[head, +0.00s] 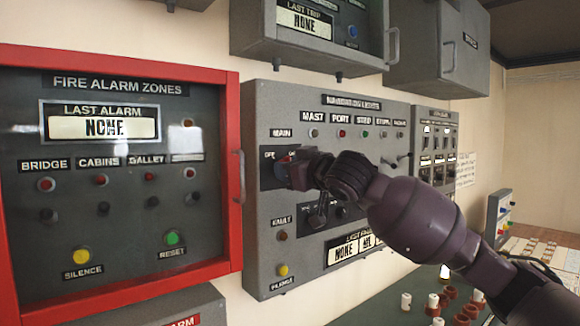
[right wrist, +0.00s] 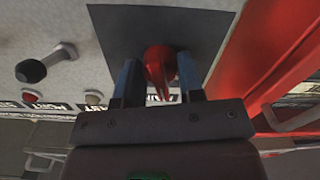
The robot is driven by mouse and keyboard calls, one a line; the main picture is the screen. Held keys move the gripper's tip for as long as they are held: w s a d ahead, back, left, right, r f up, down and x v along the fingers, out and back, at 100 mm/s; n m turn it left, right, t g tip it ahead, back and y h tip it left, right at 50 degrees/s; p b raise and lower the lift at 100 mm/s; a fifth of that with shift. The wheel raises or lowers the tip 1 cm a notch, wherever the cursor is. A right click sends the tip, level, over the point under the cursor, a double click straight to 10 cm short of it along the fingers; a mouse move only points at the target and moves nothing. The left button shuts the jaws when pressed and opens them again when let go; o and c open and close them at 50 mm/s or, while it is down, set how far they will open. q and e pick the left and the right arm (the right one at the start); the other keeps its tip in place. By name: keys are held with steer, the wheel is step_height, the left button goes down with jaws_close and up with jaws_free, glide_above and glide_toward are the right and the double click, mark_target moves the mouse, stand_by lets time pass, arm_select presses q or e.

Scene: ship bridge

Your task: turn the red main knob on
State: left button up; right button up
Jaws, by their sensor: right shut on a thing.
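The red main knob (right wrist: 160,65) sits on a dark square plate (right wrist: 115,30) and shows between the two blue-grey fingers of my right gripper (right wrist: 160,88) in the right wrist view. The fingers are closed on the knob from both sides. In the head view the right gripper (head: 287,170) reaches the plate under the MAIN label on the navigation lights panel (head: 290,108). There the gripper and wrist hide most of the knob and its ON/OFF marks. The knob's exact turn angle is hard to tell. My left gripper is in neither view.
The red-framed fire alarm panel (head: 120,215) with its handle (head: 240,176) stands close left of the knob. A small black-tipped lever (right wrist: 45,62) sticks out beside the plate. Grey boxes (head: 318,55) hang above. Red and white pegs (head: 445,300) stand on the console below.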

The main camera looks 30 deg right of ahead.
steer(key=m+p, duration=0.2)
steer(key=m, duration=0.4)
steer(key=shift+m, duration=0.3)
steer(key=m+p, duration=0.1)
steer(key=m, duration=0.2)
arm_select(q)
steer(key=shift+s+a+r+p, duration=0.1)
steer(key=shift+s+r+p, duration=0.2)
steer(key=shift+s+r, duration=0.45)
arm_select(e)
steer(key=shift+m, duration=0.9)
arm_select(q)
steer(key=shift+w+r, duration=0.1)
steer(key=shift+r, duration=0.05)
arm_select(e)
steer(key=o, duration=0.9)
arm_select(q)
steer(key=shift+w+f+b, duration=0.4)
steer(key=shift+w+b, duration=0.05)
steer(key=shift+b, duration=0.65)
arm_select(e)
steer(key=s, duration=0.7)
steer(key=s+d, duration=0.1)
steer(key=s, duration=0.2)
steer(key=shift+s, duration=0.4)
